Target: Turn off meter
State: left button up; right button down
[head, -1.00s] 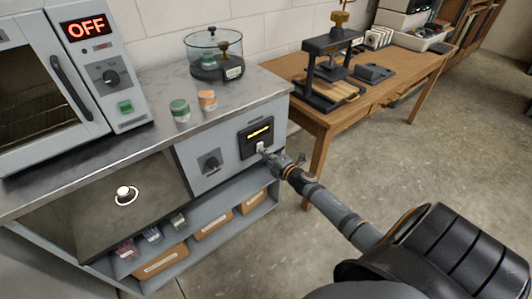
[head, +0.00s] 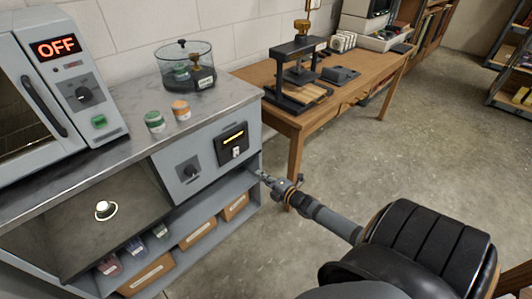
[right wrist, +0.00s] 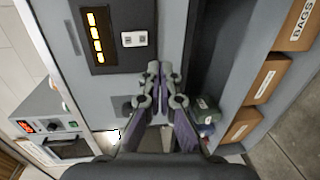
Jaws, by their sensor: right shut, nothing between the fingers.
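The meter (head: 224,152) is a black panel on the grey cabinet's front, with a lit yellow display (head: 233,138) and a small white switch (head: 236,152) below it. In the right wrist view the meter (right wrist: 112,58) shows lit orange segments, and the white switch (right wrist: 134,39) lies beyond the fingertips. My right gripper (head: 261,174) is shut and empty, lower and to the right of the switch, apart from it. Its fingers (right wrist: 160,70) also show in the right wrist view. Which way the switch is set I cannot tell. My left gripper is not in view.
A dark knob (head: 190,170) sits left of the meter. Labelled boxes (head: 198,233) fill the shelf below. An oven (head: 60,75) reading OFF, two small jars and a glass vessel (head: 187,68) stand on the counter.

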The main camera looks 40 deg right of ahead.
jog(key=shift+s+d+f+p, duration=0.15)
jog(key=shift+s+p, duration=0.15)
jog(key=shift+s, duration=0.85)
jog(key=shift+f, duration=0.1)
jog(key=s+d+f+m+g+h+p, duration=0.25)
jog(key=s+f+m+g+p, duration=0.5)
jog(key=s+f, duration=0.7)
jog(key=s+a+f+m+g+p, duration=0.1)
jog(key=s+a+f+m+g, duration=0.3)
jog(key=s, duration=0.8)
jog(key=s+a+f+m+g+p, duration=0.2)
jog(key=s+a+f+m, duration=0.5)
jog(key=s, duration=0.6)
notch_tip(320, 180, down, 2)
jog(key=shift+s+a+f+g+p, duration=0.1)
jog(key=shift+s+a+g+p, duration=0.2)
jog(key=shift+a+g, duration=0.65)
